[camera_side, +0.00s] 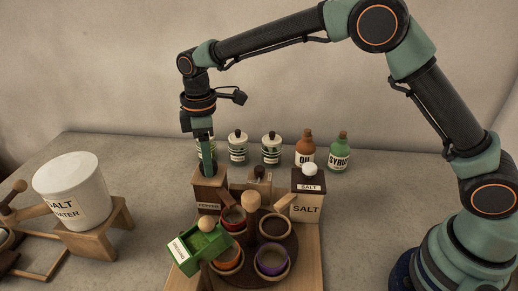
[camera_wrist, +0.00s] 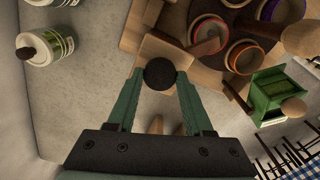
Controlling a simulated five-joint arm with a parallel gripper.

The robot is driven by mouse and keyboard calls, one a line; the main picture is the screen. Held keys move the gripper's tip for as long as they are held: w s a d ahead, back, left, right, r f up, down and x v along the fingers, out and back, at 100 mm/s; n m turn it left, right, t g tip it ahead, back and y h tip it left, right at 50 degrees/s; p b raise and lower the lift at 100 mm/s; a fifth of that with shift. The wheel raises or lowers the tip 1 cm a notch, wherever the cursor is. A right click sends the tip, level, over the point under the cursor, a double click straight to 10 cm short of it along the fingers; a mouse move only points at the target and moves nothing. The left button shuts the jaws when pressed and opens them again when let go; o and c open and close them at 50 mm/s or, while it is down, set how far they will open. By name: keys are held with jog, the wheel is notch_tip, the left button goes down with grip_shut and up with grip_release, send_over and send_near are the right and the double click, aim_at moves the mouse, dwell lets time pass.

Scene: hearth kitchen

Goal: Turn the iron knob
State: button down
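The iron knob is a dark round ball (camera_wrist: 160,74) in the upper middle of the wrist view. It sits above a pale wooden box top, which appears to be the pepper box (camera_side: 209,196) in the side view. My gripper (camera_wrist: 160,78) has one green finger on each side of the knob, very close to it. I cannot tell whether the fingers press on it or stand just clear. In the side view my gripper (camera_side: 208,172) points down at the top of the pepper box, and the knob is hidden there.
A salt box (camera_side: 307,206) stands right of the pepper box. A rack of coloured bowls (camera_side: 272,260) and a tilted green box (camera_side: 197,246) are in front. Jars (camera_side: 238,149) and bottles (camera_side: 339,155) line the back. A white salt-water pot (camera_side: 72,190) is at left.

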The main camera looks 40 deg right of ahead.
jog(key=shift+m, duration=0.3)
jog(key=m, duration=0.8)
jog(key=shift+m, duration=0.4)
jog(key=m, duration=0.4)
jog(key=shift+r, duration=0.1)
jog(key=shift+m, duration=2.2)
jog(key=shift+w, duration=0.1)
jog(key=shift+c, duration=1.5)
grip_release()
